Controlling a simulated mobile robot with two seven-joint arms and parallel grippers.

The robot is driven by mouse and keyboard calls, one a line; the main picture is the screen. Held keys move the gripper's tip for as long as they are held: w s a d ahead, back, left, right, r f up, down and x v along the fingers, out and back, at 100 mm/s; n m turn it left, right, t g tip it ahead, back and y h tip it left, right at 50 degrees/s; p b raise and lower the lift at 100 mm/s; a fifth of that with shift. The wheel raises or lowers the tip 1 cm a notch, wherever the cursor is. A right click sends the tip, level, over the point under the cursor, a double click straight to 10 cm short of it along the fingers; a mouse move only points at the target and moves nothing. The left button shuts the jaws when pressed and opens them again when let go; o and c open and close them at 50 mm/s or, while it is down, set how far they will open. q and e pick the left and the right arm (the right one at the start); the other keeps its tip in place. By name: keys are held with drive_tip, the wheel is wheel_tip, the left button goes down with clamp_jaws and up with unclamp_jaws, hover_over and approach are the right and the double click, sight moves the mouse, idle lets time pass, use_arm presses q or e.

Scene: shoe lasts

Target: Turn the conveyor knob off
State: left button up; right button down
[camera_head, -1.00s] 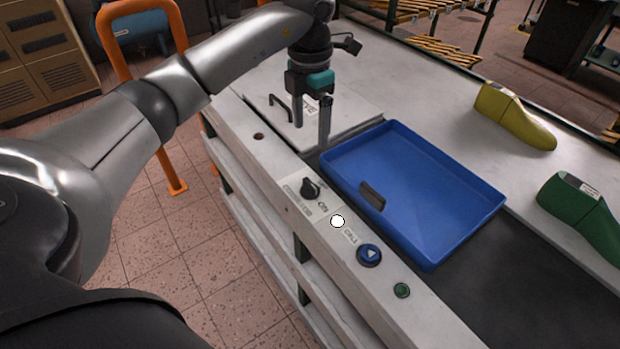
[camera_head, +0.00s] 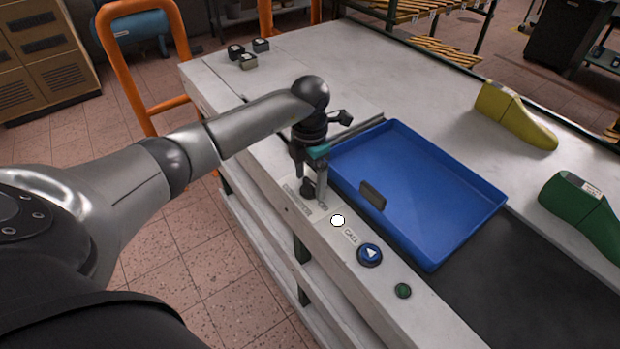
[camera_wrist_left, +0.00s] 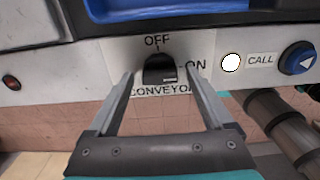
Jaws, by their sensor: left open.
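The black conveyor knob (camera_wrist_left: 160,70) sits on the pale front panel, with OFF printed above it and ON to its right. I cannot tell for sure which mark it points to. My left gripper (camera_wrist_left: 161,77) is open, one finger on each side of the knob in the wrist view. I cannot tell whether the fingers touch it. In the head view, the left gripper (camera_head: 311,189) points down over the panel and the knob (camera_head: 308,186) is partly hidden between its fingers. My right gripper is not in view.
A white round spot (camera_head: 337,220), a blue call button (camera_head: 369,254) and a green button (camera_head: 402,290) lie along the panel. A blue tray (camera_head: 425,262) stands just behind, on the conveyor. Yellow (camera_head: 515,117) and green (camera_head: 585,215) shoe lasts lie farther right.

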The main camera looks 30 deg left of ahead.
use_arm(q)
clamp_jaws()
idle(0.8)
